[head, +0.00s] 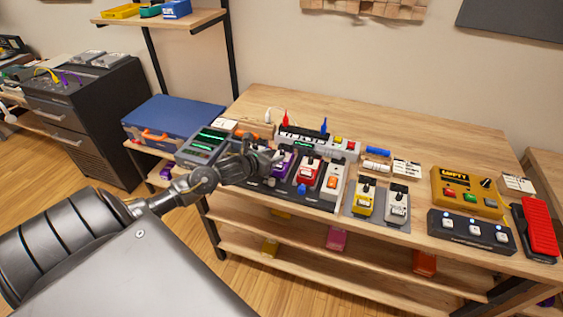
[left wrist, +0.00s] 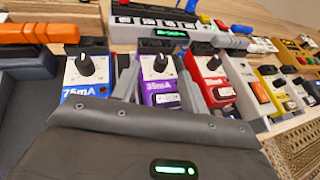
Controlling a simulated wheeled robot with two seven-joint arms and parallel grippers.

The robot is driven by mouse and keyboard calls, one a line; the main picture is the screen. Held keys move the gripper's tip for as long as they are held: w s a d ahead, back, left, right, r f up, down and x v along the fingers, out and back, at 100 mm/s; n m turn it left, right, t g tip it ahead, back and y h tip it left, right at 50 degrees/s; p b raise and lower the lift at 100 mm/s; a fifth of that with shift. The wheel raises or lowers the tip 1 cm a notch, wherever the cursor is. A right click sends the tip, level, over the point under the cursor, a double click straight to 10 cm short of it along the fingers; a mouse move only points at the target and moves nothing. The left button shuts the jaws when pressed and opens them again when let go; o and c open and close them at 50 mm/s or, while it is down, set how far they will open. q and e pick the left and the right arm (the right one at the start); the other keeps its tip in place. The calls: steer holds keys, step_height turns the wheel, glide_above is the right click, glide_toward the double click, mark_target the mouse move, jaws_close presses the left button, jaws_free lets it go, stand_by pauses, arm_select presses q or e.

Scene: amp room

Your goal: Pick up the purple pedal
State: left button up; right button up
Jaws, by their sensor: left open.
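The purple pedal (head: 282,164) stands on a pedalboard on the wooden table, between a blue pedal and a red pedal (head: 308,170). In the left wrist view the purple pedal (left wrist: 160,88) is marked 35mA and has a black knob on its white top. The blue pedal (left wrist: 86,75), marked 75mA, is on its left, and the red pedal also shows on its right (left wrist: 209,82). My left gripper (head: 272,158) is open, at the purple pedal; its fingers partly hide the pedal. I cannot tell whether they touch it. My right gripper is not in view.
A grey device with green screens (head: 203,146) stands left of my gripper. A power strip (head: 318,141) lies behind the pedals. Yellow and white pedals (head: 396,204) stand to the right. A blue case (head: 172,118) is at the left. Bare table shows at the back.

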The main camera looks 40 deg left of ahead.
mark_target(281, 153)
arm_select(q)
steer(key=p+x, duration=0.1)
steer(key=x, duration=0.3)
steer(key=shift+w+d+f, duration=0.15)
steer(key=shift+w+f, duration=0.05)
jaws_close()
steer(key=shift+r, duration=0.1)
